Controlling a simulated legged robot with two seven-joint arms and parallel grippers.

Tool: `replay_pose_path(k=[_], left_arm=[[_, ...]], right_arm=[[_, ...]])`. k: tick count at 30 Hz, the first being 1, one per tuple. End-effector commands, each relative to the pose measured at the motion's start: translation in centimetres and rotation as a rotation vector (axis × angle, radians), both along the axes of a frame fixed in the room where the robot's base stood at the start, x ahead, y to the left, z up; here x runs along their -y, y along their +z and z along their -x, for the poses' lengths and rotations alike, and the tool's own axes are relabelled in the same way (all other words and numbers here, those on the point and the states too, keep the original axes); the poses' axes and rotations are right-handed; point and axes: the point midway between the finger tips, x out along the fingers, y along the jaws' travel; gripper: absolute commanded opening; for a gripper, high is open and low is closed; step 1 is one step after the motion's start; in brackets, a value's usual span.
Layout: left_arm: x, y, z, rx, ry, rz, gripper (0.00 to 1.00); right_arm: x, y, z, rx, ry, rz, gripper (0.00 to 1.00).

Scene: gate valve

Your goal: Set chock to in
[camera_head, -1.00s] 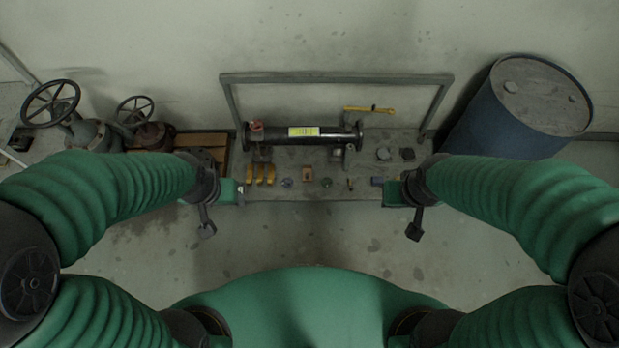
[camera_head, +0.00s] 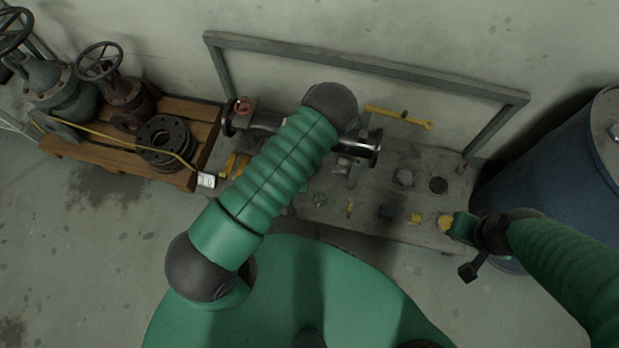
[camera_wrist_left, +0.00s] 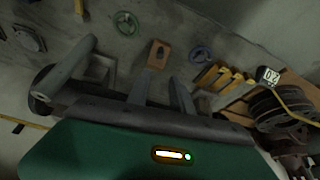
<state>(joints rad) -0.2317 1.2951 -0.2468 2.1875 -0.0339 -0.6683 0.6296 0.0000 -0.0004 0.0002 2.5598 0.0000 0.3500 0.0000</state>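No part is labelled as the chock. A small brown block (camera_wrist_left: 158,52) with a dark spot lies on the bench in the left wrist view, and I cannot tell whether it is the chock. My left gripper (camera_wrist_left: 160,80) is open there, its two grey fingers apart and empty, with the block beyond their tips. In the head view my left arm hides this gripper and the block. My right gripper (camera_head: 456,226) is at the bench's right front, close to a yellow round piece (camera_head: 445,222); its fingers are too small to read.
The grey bench (camera_head: 385,222) carries a black pipe (camera_head: 368,145), a yellow wrench (camera_head: 400,116) and small parts. Yellow pieces (camera_wrist_left: 218,78) and a blue handwheel (camera_wrist_left: 202,53) lie near the block. A pallet (camera_head: 90,158) with valves stands left, a blue drum (camera_head: 545,165) right.

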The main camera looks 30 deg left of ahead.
Motion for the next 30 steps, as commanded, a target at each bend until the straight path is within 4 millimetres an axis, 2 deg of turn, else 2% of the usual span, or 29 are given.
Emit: replay_pose_path(k=[12,18,22,30], left_arm=[[-1.4,-9.8,-3.6,-0.002,-0.003,-0.003,0.27],[-2.0,-13.6,-5.2,-0.001,-0.002,-0.003,0.27],[-2.3,-14.8,-5.7,-0.003,-0.003,-0.002,0.27],[-2.3,-14.9,-5.9,-0.002,-0.002,-0.002,0.27]], right_arm=[[0.0,-5.3,0.0,-0.001,0.0,0.0,0.0],[0.0,-7.4,0.1,-0.001,0.0,0.0,0.0],[0.0,-8.0,0.1,-0.001,0.0,0.0,0.0],[0.0,-7.9,0.0,-0.001,0.0,0.0,0.0]])
